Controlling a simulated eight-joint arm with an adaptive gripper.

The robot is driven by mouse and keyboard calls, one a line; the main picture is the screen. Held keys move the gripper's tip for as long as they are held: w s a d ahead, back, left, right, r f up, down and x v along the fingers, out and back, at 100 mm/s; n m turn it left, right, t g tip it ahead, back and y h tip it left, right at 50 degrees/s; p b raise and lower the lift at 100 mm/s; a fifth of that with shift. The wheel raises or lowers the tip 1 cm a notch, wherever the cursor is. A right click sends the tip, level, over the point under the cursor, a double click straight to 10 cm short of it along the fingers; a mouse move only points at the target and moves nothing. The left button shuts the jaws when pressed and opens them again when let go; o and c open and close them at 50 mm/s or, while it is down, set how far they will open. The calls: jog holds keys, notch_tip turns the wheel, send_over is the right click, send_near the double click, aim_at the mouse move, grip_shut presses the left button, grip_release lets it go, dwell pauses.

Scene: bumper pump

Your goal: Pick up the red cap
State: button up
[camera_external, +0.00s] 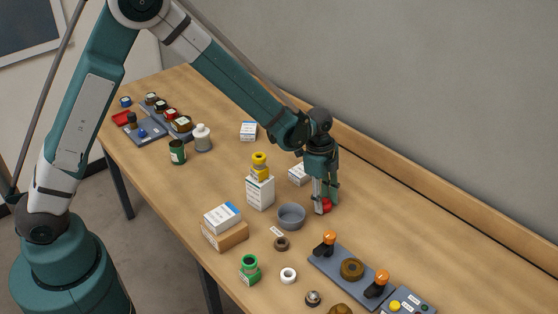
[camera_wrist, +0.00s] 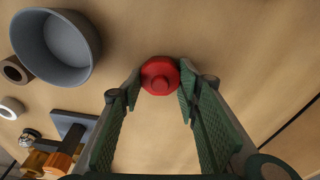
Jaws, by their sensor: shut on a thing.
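The red cap (camera_wrist: 160,76) shows in the wrist view as a faceted red piece with a round raised centre, between the tips of my gripper (camera_wrist: 158,84). The fingers are shut on its two sides. In the external view the red cap (camera_external: 325,206) is at the lower end of my gripper (camera_external: 322,202), at or close above the tabletop; I cannot tell which. It is just right of the grey bowl, and the fingers hide part of it.
The grey bowl (camera_external: 291,215) is close left of my gripper. White boxes (camera_external: 260,190) stand further left. A plate with orange-topped clamps (camera_external: 345,270) lies in front. The wall ledge (camera_external: 400,185) runs behind. The table right of my gripper is clear.

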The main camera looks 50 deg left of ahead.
aim_at(324, 200)
jog(key=shift+r, duration=0.15)
jog(key=shift+r, duration=4.9)
